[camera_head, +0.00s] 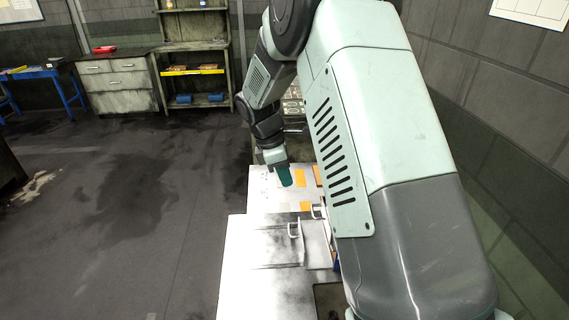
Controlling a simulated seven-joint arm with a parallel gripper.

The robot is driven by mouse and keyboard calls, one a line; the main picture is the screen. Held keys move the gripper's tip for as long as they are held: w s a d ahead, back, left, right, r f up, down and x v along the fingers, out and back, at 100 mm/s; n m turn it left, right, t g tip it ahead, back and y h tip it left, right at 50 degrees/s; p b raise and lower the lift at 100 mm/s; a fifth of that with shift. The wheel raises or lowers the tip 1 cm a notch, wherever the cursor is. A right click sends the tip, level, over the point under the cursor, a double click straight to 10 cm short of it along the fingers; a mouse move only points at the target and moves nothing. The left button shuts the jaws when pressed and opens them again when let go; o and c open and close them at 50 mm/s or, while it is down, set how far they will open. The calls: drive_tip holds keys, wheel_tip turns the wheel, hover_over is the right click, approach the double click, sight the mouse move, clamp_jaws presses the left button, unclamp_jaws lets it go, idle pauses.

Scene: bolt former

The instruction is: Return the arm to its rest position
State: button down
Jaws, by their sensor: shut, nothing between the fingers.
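My arm is raised on the right side of the picture, with its elbow at the top and its forearm coming down towards the middle. My gripper (285,177) is at the end of it, over the far part of the light work surface (262,200). The fingers look like one narrow teal shape pointing down, shut with nothing held. I cannot tell the exact height of the fingertips above the surface.
Orange patches (300,181) lie on the surface beside my gripper. A white handle (294,229) stands up nearer. A shelf rack (195,60), a grey cabinet (118,85) and a blue table (40,73) stand at the back. The floor at left is open.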

drive_tip(key=s+d+r+m+t+y, duration=0.1)
drive_tip(key=s+d+r+m, duration=0.1)
drive_tip(key=s+r+m, duration=0.5)
drive_tip(key=s+d+r+m+t, duration=0.15)
drive_tip(key=s+r, duration=0.35)
drive_tip(key=r, duration=0.7)
drive_tip(key=s+d+r+m+t+y, duration=0.1)
drive_tip(key=s+m, duration=0.3)
drive_tip(key=s, duration=0.5)
drive_tip(key=s+d+r+m+t+y, duration=0.1)
drive_tip(key=s+m, duration=0.4)
drive_tip(key=s, duration=0.5)
wheel_tip(320, 180, up, 3)
drive_tip(key=shift+s+d+f+t, duration=0.2)
drive_tip(key=shift+s+d+t, duration=0.1)
drive_tip(key=shift+d+t, duration=0.2)
drive_tip(key=c, duration=1.8)
unclamp_jaws()
drive_tip(key=shift+m, duration=0.25)
